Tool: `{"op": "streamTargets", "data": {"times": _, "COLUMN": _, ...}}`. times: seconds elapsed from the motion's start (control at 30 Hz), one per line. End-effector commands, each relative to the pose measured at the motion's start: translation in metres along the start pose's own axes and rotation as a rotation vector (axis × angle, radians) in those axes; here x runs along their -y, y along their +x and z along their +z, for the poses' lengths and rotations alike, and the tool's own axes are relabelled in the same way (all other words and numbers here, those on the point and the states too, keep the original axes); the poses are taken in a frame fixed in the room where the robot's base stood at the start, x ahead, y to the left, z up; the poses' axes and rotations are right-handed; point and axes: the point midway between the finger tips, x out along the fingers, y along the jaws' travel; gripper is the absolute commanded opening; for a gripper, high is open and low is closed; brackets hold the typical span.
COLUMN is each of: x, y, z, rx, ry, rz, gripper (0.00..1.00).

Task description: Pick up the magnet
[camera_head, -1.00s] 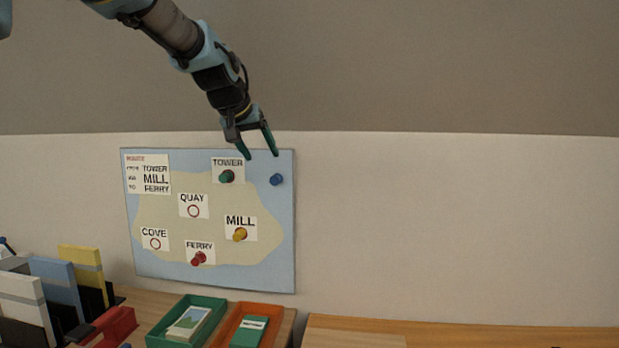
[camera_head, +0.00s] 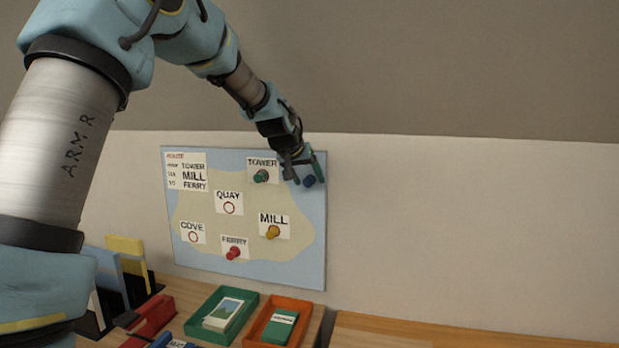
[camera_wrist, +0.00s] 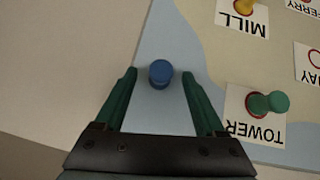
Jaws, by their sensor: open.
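A blue magnet (camera_head: 309,181) sits on the upper right corner of the map board (camera_head: 309,262), on its light blue border. In the wrist view the blue magnet (camera_wrist: 160,73) is between the tips of my open gripper (camera_wrist: 158,76), with a gap on each side. In the head view my gripper (camera_head: 304,172) is at the magnet, its fingers on either side. A green magnet (camera_head: 261,176) is at TOWER, a yellow one (camera_head: 272,232) at MILL and a red one (camera_head: 234,253) at FERRY.
The QUAY (camera_head: 229,203) and COVE (camera_head: 193,233) labels show empty rings. A route card (camera_head: 186,170) is at the board's upper left. Below are a green tray (camera_head: 195,323), an orange tray (camera_head: 304,305) and upright folders (camera_head: 127,245). The wall to the right is bare.

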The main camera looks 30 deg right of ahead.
Motion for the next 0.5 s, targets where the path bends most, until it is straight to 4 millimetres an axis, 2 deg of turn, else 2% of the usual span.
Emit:
{"op": "streamTargets", "data": {"times": 0.2, "x": 0.0000, "y": 0.0004, "z": -0.0001, "rx": -0.001, "ry": 0.000, "rz": 0.000, "gripper": 0.71}}
{"op": "streamTargets", "data": {"times": 0.5, "x": 0.0001, "y": 0.0002, "z": -0.0002, "rx": -0.001, "ry": 0.000, "rz": 0.000, "gripper": 0.37}}
